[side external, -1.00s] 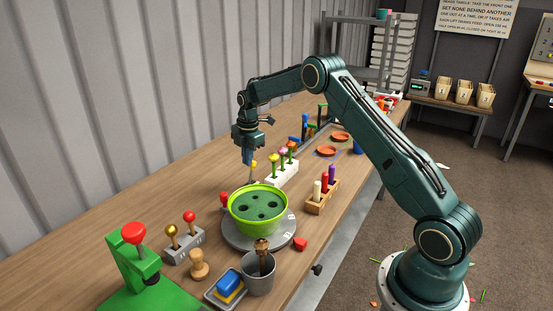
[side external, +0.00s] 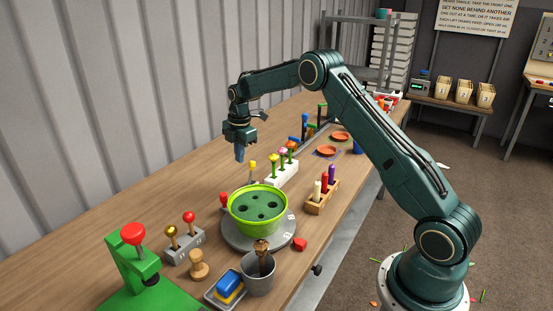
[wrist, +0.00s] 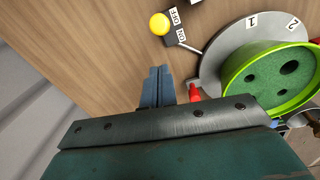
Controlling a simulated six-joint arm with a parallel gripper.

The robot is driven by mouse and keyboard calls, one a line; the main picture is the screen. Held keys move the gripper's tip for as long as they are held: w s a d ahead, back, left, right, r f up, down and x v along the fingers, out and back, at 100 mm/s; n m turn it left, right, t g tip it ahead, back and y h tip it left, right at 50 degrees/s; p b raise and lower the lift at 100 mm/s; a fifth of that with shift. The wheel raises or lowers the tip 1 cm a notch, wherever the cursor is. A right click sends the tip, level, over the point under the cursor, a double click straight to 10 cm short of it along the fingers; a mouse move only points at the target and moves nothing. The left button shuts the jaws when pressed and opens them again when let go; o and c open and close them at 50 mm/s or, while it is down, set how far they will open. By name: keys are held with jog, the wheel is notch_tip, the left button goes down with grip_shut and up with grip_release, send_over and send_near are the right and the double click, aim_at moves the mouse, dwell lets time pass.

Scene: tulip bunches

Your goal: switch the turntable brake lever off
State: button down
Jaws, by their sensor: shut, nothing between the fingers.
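The turntable brake lever has a yellow knob (wrist: 160,23) and a small dark base with OFF and ON labels, at the top of the wrist view. In the side view its yellow knob (side external: 253,164) stands just behind the turntable (side external: 238,235). The grey turntable also shows in the wrist view (wrist: 212,66) with number tags on its rim. I cannot tell for sure which setting the lever is on. My gripper (side external: 240,156) is shut and empty, above the bench to the left of the lever. Its closed fingers (wrist: 157,76) are apart from the knob.
A green pot (side external: 257,218) with dark holes sits on the turntable. A red object (wrist: 194,92) is beside the turntable, close to my fingers in the wrist view. A white block with colourful flowers (side external: 282,173) stands behind the pot. Bare wood lies left of the lever.

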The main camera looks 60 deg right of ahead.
jog(key=d+r, duration=0.5)
jog(key=r, duration=0.1)
jog(key=shift+s+d+r, duration=0.2)
jog(key=shift+s+r, duration=0.1)
jog(key=shift+r, duration=0.1)
jog(key=s+a+r+m+t, duration=0.2)
jog(key=s+a+r+m, duration=0.6)
jog(key=s+a+r, duration=0.8)
jog(key=s+a+f+m+t, duration=0.1)
jog(key=s+a+m, duration=0.2)
jog(key=s, duration=0.9)
jog(key=s+a+f+m+t, duration=0.1)
jog(key=s+a+m, duration=0.3)
jog(key=s, duration=0.8)
jog(key=shift+f+m+t, duration=0.4)
jog(key=shift+f+m, duration=0.1)
jog(key=shift+f, duration=0.1)
